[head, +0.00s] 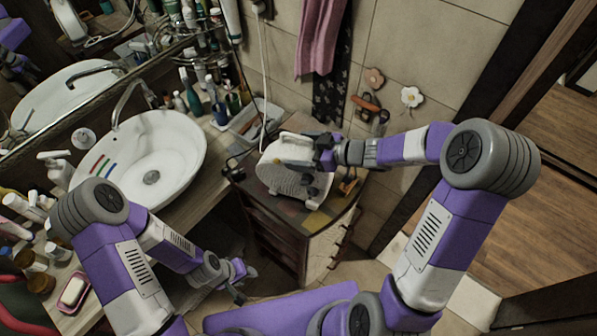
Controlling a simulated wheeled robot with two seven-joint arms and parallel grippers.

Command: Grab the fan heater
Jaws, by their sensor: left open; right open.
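The fan heater (283,178) is a white, rounded unit with a ribbed grille and a handle at its top. It stands on top of a small dark wooden cabinet (268,228). My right gripper (313,169) is open at the heater's right side and hides part of it. I cannot tell whether the fingers touch the heater. My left gripper (244,281) is open and empty, low in front of the cabinet, well below the heater.
A white oval basin (180,150) stands on the counter at left, with bottles and a soap dish (73,292) nearby. A grey tray (250,122) sits behind the heater. Flower hooks (411,97) and a pink towel (319,40) are on the tiled wall. Wooden floor (540,190) is clear at right.

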